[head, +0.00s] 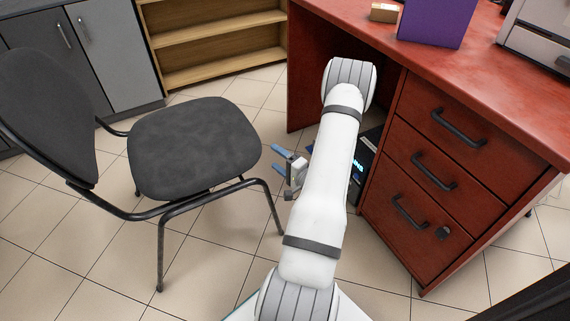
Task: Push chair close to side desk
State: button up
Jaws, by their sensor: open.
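A dark grey chair (190,146) with a black metal frame stands on the tiled floor at the left, its backrest (48,112) on the far left. A reddish-brown wooden desk (345,30) with a drawer column stands at the right. The chair's seat is apart from the desk, with a strip of bare floor between them. My gripper (280,160) is open, with blue fingertips pointing left, close to the seat's right edge. I cannot tell if it touches the chair. My white arm hides part of the desk's underside.
A purple box (435,22), a small tan box (384,12) and a printer-like machine (537,38) sit on the desk. A dark device with blue lights (358,163) is under it. Grey cabinets (115,50) and a wooden shelf (215,45) stand behind. Floor in front is clear.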

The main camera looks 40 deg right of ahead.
aim_at(268, 152)
jog(key=shift+w+a+b, duration=0.15)
jog(key=shift+w+b, duration=0.4)
jog(key=shift+w, duration=1.95)
jog(key=shift+c, duration=0.3)
grip_shut()
